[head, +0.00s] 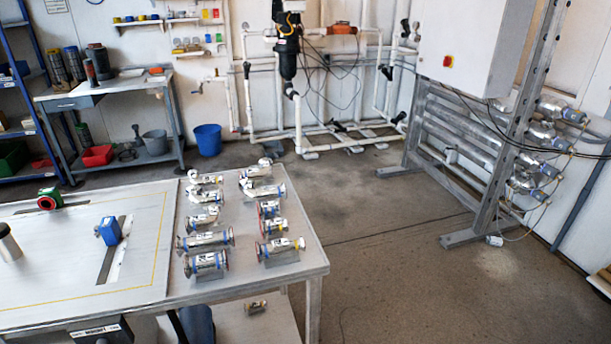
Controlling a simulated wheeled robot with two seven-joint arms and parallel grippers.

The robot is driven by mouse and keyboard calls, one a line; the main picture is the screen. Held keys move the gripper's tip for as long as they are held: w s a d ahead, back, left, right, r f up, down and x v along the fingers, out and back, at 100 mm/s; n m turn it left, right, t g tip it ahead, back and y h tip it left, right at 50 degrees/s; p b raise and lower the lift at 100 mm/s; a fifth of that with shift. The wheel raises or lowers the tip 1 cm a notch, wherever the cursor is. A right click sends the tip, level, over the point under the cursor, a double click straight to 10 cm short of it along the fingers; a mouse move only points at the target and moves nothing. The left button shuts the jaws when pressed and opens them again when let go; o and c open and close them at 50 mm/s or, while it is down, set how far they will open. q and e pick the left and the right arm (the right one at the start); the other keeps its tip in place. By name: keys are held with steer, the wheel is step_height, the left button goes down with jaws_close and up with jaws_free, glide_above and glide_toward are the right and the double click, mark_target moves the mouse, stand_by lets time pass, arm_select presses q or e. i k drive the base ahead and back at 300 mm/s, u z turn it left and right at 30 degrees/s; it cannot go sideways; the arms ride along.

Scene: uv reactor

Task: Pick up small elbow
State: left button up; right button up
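Several metallic pipe fittings with white, blue and red parts lie in two rows on the right end of the grey table (150,290). At the far end of the rows, one fitting (204,179) on the left and one (262,187) on the right have bent, elbow-like shapes. Another bent-looking fitting (203,217) lies in the middle of the left row. The pieces are small in the head view, and I cannot tell for certain which is the small elbow. Neither of my grippers is in view.
A blue block (109,231) and a green-and-red part (49,199) stand on the table's left. A small fitting (257,307) lies low beneath the table. A metal pipe rack (450,160) stands right. The floor (400,270) between is mostly clear.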

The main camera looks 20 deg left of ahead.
mark_target(206, 181)
steer(key=z, duration=0.65)
steer(key=i, duration=2.85)
steer(key=u, duration=2.35)
steer(key=i, duration=3.55)
steer(key=z, duration=3.65)
steer(key=k, duration=0.9)
steer(key=u, duration=0.05)
